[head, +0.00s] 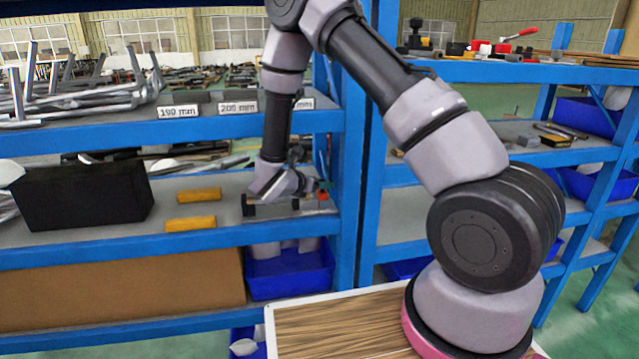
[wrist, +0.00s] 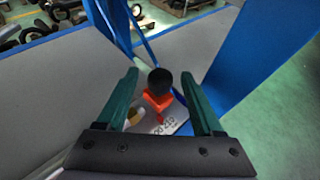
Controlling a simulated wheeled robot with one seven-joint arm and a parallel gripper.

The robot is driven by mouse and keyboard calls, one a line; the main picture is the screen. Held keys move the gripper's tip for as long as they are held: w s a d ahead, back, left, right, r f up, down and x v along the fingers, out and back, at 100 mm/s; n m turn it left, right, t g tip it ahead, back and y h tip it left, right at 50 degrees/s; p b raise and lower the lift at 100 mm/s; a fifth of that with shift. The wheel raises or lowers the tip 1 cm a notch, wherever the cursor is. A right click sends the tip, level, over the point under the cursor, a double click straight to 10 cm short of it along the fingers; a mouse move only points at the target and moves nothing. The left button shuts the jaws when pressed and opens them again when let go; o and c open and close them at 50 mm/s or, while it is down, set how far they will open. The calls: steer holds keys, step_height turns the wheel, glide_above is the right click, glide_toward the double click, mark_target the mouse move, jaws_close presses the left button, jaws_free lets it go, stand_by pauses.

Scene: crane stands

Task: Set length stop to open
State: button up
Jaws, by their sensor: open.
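The length stop (wrist: 157,99) shows in the wrist view as an orange piece with a black round knob (wrist: 160,80) on top. It sits by a pale metal plate (wrist: 172,122) with dark markings, on the grey shelf. My gripper (wrist: 160,72) is open, with one green finger on each side of the knob and visible gaps to both. I cannot tell how far above the knob the fingertips are. In the head view the orange piece (head: 322,196) shows small beside my gripper, which partly hides the area around it.
A blue post (head: 355,150) stands just right of the stop. A blue shelf beam (head: 200,130) runs above it. Two yellow blocks (head: 190,223) and a black box (head: 85,195) lie to the left on the same shelf. A blue bin (head: 290,275) is below.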

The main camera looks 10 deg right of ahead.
jaws_close()
steer(key=shift+d, duration=0.1)
stand_by(1.4)
